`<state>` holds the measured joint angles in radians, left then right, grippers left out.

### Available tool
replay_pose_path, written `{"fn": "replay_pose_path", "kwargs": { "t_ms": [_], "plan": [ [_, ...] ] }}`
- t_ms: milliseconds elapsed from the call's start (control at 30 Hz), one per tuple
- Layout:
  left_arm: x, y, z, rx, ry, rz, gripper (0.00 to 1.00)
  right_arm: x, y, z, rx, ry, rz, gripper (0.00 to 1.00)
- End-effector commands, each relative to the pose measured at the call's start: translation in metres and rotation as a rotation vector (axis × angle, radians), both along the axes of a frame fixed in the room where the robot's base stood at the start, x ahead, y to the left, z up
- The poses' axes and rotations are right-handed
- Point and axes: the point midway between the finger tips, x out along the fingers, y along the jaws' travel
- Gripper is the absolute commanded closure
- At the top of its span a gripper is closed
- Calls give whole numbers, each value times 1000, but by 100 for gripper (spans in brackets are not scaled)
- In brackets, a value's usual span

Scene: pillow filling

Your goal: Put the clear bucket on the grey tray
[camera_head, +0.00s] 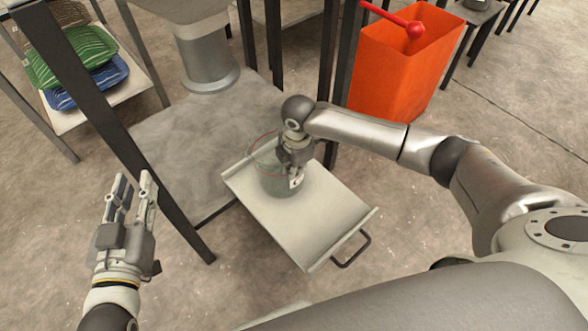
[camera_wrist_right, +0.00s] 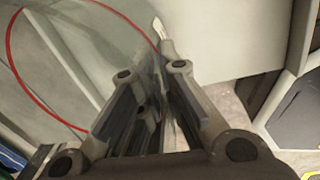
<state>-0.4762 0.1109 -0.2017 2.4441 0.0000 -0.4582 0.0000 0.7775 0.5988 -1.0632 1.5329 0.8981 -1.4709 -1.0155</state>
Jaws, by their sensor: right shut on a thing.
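The clear bucket (camera_head: 272,181) with a red rim line is at the far left part of the grey tray (camera_head: 318,222) in the head view. It looks upright and over the tray surface; whether its base touches cannot be told.
A metal-framed table (camera_head: 190,140) with a grey cylinder (camera_head: 208,65) stands behind the tray. An orange bin (camera_head: 395,75) with a red-handled tool (camera_head: 410,27) is at the back right. Folded pillows (camera_head: 70,60) lie on a rack at upper left. The tray's front handle (camera_head: 357,250) sticks out.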

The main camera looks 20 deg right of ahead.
Motion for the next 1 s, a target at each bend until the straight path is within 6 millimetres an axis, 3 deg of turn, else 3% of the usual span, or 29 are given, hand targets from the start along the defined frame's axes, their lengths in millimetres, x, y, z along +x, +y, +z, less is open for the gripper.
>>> {"fn": "replay_pose_path", "kwargs": {
  "t_ms": [267, 300, 467, 867, 1000],
  "plan": [
    [1, -1, 4, -4, -18, -1, 72, 1, 0, -1, 0, -2, 0, 100],
    [1, -1, 4, -4, -18, -1, 72, 0, 0, -2, 0, 0, 0, 90],
    [1, -1, 3, -4, -17, -1, 72, 0, 0, -2, 0, 0, 0, 72],
    [0, -1, 3, -2, -6, -1, 72, 0, 0, 2, 0, -1, 0, 72],
    [-3, 4, -15, 21, 85, 6, 72, 0, 0, 12, -1, -1, 0, 72]
  ]
}}
